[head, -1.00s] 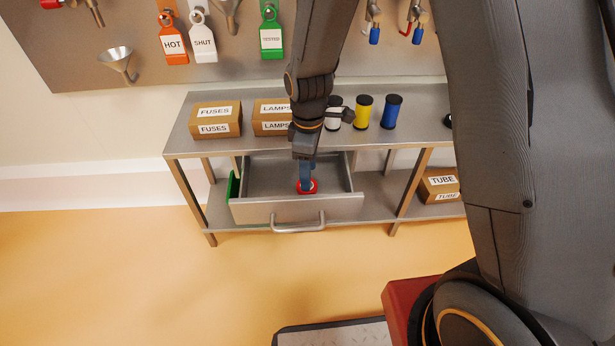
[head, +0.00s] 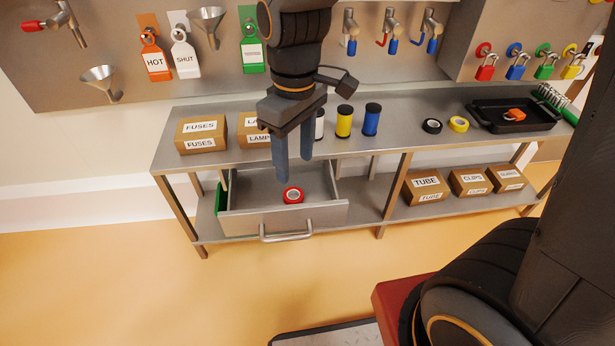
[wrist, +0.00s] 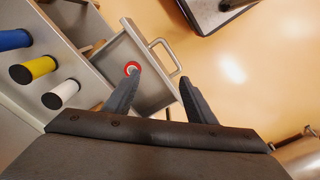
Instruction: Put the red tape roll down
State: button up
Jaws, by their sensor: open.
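The red tape roll (head: 293,195) lies flat in the open drawer (head: 325,213), near the drawer's front wall. It also shows in the wrist view (wrist: 132,69), beyond the tip of one finger. My gripper (head: 294,170) is open and empty above the drawer, with its fingers pointing down. The fingers look clear of the roll. In the wrist view my gripper (wrist: 158,85) has its two fingers spread wide apart, with nothing between them.
White, yellow (head: 344,121) and blue (head: 371,119) spools stand on the bench behind my gripper. Boxes marked FUSES (head: 202,135) and LAMPS (head: 252,131) are to the left. Black (head: 432,126) and yellow (head: 458,124) tape rolls and a black tray (head: 478,121) are to the right.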

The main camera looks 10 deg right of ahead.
jog(key=s+d+r+m, duration=0.1)
jog(key=s+r+m, duration=0.3)
jog(key=s, duration=0.6)
jog(key=shift+s+r+m, duration=0.15)
jog(key=shift+r+m, duration=0.05)
jog(key=shift+m, duration=0.1)
dwell(0.5)
jog(key=d+r+m+p, duration=0.4)
jog(key=d+r+p, duration=0.9)
jog(key=p, duration=1)
notch_tip(320, 180, up, 3)
jog(key=shift+s+r, duration=0.1)
jog(key=shift+s, duration=0.25)
